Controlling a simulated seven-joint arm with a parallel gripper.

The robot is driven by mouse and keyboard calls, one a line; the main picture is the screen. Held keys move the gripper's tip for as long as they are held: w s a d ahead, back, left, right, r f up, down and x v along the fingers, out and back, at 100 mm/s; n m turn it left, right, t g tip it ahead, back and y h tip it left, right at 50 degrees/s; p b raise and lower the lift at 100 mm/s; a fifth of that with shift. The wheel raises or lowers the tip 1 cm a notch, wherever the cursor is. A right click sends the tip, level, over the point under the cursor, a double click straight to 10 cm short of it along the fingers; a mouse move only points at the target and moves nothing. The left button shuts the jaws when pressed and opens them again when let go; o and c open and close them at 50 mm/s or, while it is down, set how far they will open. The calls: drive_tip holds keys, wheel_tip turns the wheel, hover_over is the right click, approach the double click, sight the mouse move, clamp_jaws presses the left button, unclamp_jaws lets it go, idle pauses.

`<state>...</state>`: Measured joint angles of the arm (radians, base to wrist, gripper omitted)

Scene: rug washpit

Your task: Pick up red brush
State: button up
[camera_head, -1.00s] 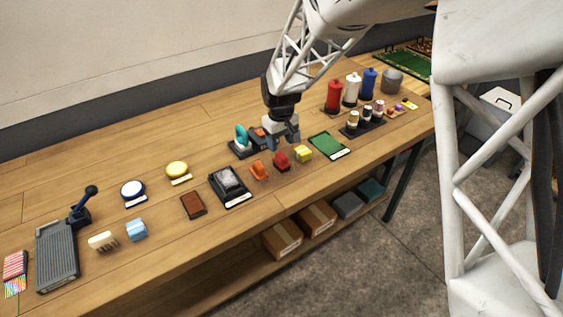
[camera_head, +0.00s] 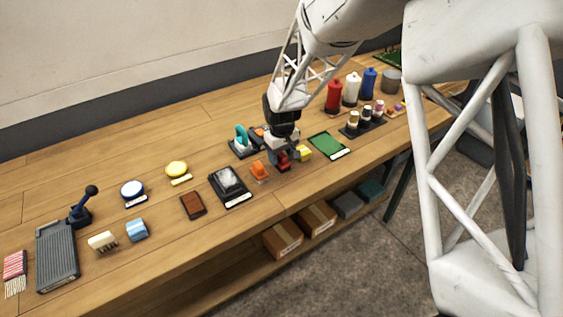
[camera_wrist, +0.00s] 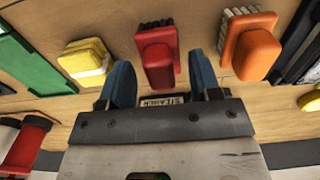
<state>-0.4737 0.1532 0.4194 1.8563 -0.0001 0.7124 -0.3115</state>
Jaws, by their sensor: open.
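The red brush (camera_wrist: 158,60) lies on the wooden table, bristles toward the top of the wrist view. In the head view the red brush (camera_head: 284,166) is partly hidden by my gripper. My gripper (camera_head: 292,156) is low over it. In the wrist view my gripper (camera_wrist: 162,84) is open, with one blue finger on each side of the brush's near end. I cannot tell whether the fingers touch it.
A green pad (camera_head: 329,145) is to the right, and a black tray (camera_head: 230,187) to the left. Red, white and blue bottles (camera_head: 352,90) stand farther back. The table's front edge is near.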

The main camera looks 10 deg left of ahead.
drive_tip(key=shift+f, duration=0.35)
idle(0.3)
drive_tip(key=c, duration=0.8)
drive_tip(key=shift+c, duration=0.2)
drive_tip(key=shift+r, duration=0.1)
drive_tip(key=shift+r, duration=0.75)
wheel_tip(320, 180, up, 2)
drive_tip(key=s+d, duration=0.3)
drive_tip(key=s, duration=0.4)
drive_tip(key=s+d+r, duration=0.1)
drive_tip(key=s+d, duration=0.3)
drive_tip(key=s, duration=0.3)
drive_tip(key=shift+s+r, duration=0.15)
drive_tip(key=shift+s, duration=0.05)
